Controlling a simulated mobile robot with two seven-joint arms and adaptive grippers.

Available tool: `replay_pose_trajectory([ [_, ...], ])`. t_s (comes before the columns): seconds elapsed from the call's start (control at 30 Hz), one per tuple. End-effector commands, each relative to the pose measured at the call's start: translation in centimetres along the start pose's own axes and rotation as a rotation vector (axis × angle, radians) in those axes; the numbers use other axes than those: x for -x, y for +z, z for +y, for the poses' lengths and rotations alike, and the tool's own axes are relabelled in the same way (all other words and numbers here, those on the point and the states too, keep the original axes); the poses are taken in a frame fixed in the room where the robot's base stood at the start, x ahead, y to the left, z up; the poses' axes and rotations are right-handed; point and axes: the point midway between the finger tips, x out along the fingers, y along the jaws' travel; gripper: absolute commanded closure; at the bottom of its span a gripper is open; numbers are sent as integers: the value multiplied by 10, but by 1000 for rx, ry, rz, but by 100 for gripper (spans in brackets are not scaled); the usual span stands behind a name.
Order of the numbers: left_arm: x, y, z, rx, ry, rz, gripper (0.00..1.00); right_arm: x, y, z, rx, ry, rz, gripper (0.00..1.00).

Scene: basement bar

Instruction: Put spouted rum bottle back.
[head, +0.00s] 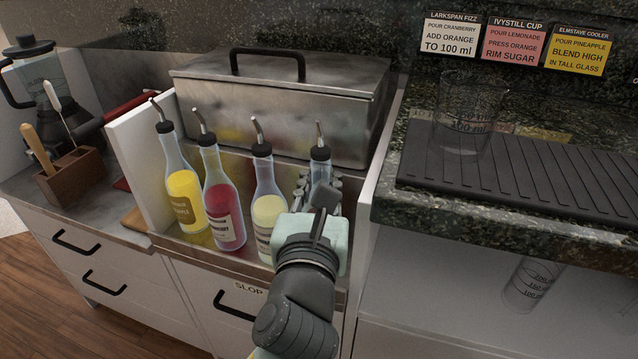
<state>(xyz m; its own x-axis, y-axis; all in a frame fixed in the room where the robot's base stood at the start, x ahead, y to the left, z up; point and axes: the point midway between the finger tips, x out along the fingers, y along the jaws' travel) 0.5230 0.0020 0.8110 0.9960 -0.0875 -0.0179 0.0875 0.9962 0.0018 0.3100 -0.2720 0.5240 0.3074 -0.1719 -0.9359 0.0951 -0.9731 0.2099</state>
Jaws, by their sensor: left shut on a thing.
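The rightmost spouted bottle (320,168), of clear bluish glass with a black cap and metal spout, stands about upright in the steel well at the right end of a bottle row. My left gripper (318,190) is shut on it from the front. My gripper hides its lower part and label, so I cannot read that it is rum or tell whether its base touches the well floor. The steel well (190,240) also holds a yellow bottle (184,200), a red bottle (222,205) and a pale yellow bottle (268,208). My right gripper is out of view.
A lidded steel bin (285,100) stands behind the bottles. A white divider (140,160) bounds the well at left. At right, a clear measuring beaker (466,120) stands on a black ribbed mat (560,185). Another glass (528,285) is on the shelf below.

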Motion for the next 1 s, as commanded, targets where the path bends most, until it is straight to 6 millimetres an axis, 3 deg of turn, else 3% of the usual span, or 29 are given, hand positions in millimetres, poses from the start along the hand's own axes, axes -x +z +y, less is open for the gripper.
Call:
replay_pose_trajectory([
  [0.37,0,-1,0,-1,0,-2,100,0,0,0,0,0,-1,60],
  [0.4,0,-2,0,-1,0,1,79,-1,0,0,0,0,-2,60],
  [0.57,0,-2,0,0,0,1,59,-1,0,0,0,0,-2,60],
  [0.9,0,0,0,2,0,-1,59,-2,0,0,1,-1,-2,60],
  [1.0,9,0,-1,0,-2,1,59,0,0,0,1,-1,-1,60],
])
